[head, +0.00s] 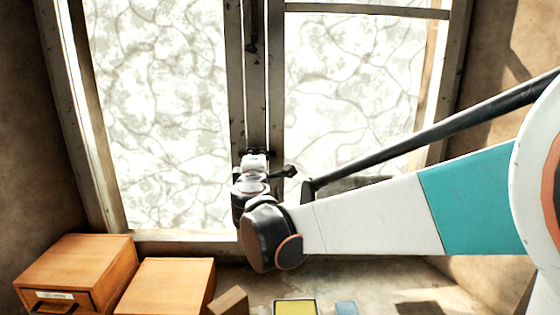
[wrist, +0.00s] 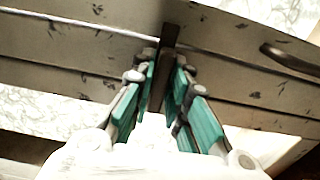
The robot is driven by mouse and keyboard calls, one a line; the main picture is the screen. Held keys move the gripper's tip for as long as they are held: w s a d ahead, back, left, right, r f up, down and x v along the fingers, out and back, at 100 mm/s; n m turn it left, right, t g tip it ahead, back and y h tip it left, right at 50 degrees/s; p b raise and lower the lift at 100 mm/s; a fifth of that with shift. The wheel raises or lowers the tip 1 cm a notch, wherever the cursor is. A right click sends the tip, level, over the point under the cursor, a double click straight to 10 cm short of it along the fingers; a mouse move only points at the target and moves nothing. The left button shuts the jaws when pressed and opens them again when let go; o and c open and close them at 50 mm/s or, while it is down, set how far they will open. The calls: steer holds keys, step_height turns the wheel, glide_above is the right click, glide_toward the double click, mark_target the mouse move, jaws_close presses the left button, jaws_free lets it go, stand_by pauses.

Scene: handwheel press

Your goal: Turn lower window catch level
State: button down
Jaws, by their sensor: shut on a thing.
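The lower window catch is a dark bar (wrist: 170,36) in the wrist view, between the teal-lined fingers of my gripper (wrist: 161,68). The gripper is shut on it. The bar's visible end runs roughly across the long window stiles; the rest is hidden between the fingers. In the head view my gripper (head: 254,164) is at the lower part of the window's centre post and hides most of this catch. The upper catch (head: 252,32) is a dark handle hanging along the post higher up. A dark handle also shows at the right of the wrist view (wrist: 291,56).
Bright patterned window panes (head: 160,110) flank the centre post (head: 234,90). Below are a wooden drawer box (head: 85,262), a second wooden box (head: 168,285), a small brown block (head: 229,300), a yellow item (head: 295,308) and a blue-grey item (head: 346,308).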

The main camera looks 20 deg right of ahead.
steer(key=shift+s, duration=0.1)
stand_by(0.4)
steer(key=c, duration=1.6)
jaws_free()
steer(key=shift+c, duration=0.2)
steer(key=v, duration=1.2)
steer(key=shift+d, duration=0.1)
steer(key=s+d+f+m+g+b, duration=0.2)
steer(key=s+d+f+m+b, duration=0.15)
steer(key=f, duration=0.35)
steer(key=s+d+f+m+g+b, duration=0.2)
steer(key=s+f+b, duration=0.15)
steer(key=f, duration=0.25)
steer(key=s+d+f+m+g+b, duration=0.2)
steer(key=d+f+m+b, duration=0.15)
steer(key=f, duration=0.35)
steer(key=s+a+f+m+g+y+b, duration=0.2)
steer(key=s+f+b, duration=0.4)
steer(key=f, duration=0.4)
steer(key=s+a+f+m+g+y+b, duration=0.2)
steer(key=s+f+b, duration=0.4)
steer(key=f, duration=0.5)
steer(key=shift+s+a+m+y, duration=0.7)
steer(key=shift+s+a+y, duration=0.1)
steer(key=shift+s, duration=0.15)
